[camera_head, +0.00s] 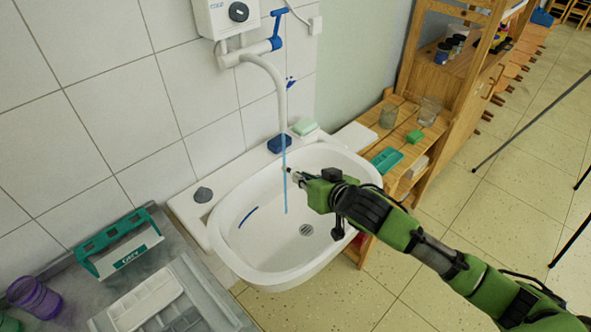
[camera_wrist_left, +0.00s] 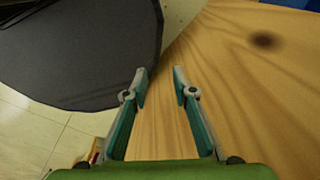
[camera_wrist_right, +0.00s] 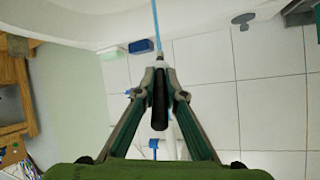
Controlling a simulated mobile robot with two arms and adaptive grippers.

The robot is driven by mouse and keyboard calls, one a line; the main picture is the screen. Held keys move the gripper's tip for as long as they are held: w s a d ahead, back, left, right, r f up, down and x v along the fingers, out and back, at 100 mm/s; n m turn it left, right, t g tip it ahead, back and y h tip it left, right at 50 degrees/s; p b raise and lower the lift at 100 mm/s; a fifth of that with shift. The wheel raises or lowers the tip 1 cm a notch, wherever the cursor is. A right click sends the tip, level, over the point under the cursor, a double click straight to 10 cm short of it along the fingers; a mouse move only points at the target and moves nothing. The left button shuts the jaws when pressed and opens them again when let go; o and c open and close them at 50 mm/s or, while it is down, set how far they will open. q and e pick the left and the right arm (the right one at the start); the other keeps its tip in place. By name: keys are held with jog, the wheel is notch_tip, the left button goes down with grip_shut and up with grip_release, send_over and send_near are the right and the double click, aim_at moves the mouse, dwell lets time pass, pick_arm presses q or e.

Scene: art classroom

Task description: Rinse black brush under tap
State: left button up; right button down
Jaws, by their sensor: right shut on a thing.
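My right gripper (camera_head: 288,172) reaches over the white sink (camera_head: 262,262) from the right, its tips at a thin blue stream (camera_head: 285,195) below the white tap (camera_head: 272,72). In the right wrist view, its fingers (camera_wrist_right: 159,70) are closed on the black brush (camera_wrist_right: 160,105), whose dark handle shows between them. The blue stream (camera_wrist_right: 156,25) lines up with the fingertips; I cannot tell whether it touches the bristles. My left gripper (camera_wrist_left: 160,80) shows only in its wrist view, open and empty over a wooden surface.
A dark blue block (camera_head: 280,144) and a green-topped piece (camera_head: 304,126) sit on the sink's back ledge. A blue curved streak (camera_head: 248,216) shows in the basin. A wooden shelf (camera_head: 398,150) stands right; a green-and-white holder (camera_head: 118,243) stands left.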

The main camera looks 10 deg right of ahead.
jog(key=shift+s+d+p, duration=0.3)
jog(key=shift+s+p, duration=0.05)
jog(key=shift+s, duration=0.6)
jog(key=shift+s+d+p, duration=0.3)
jog(key=shift+s, duration=0.65)
jog(key=shift+s+d+p, duration=0.3)
jog(key=shift+s+p, duration=0.05)
jog(key=shift+s, duration=0.6)
jog(key=p+v, duration=0.5)
jog(key=v, duration=0.2)
jog(key=shift+r, duration=0.3)
